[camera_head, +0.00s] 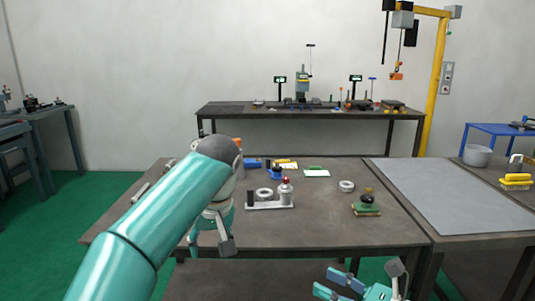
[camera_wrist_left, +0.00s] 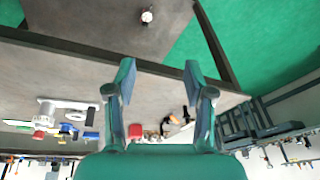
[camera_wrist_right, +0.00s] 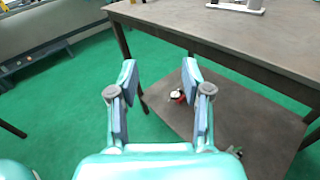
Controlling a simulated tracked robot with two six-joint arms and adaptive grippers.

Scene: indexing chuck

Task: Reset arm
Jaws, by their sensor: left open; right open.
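My left gripper (camera_head: 212,243) hangs in front of the left part of the workbench (camera_head: 330,235), open and empty. In the left wrist view its two fingers (camera_wrist_left: 160,75) stand apart with nothing between them. My right gripper (camera_head: 365,280) is low in front of the bench's front edge, open. In the right wrist view its fingers (camera_wrist_right: 160,80) are apart and empty, above the green floor and the lower shelf. The chuck fixture with a red-topped post (camera_head: 286,194) stands on a light base on the bench. My left arm hides part of the bench's left side.
A white ring (camera_head: 346,186), a green block with a dark knob (camera_head: 367,204), a white card (camera_head: 316,173) and a blue tray (camera_head: 270,171) are on the bench. A grey mat (camera_head: 455,195) covers the right table. The lower shelf (camera_wrist_right: 225,125) holds small items.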

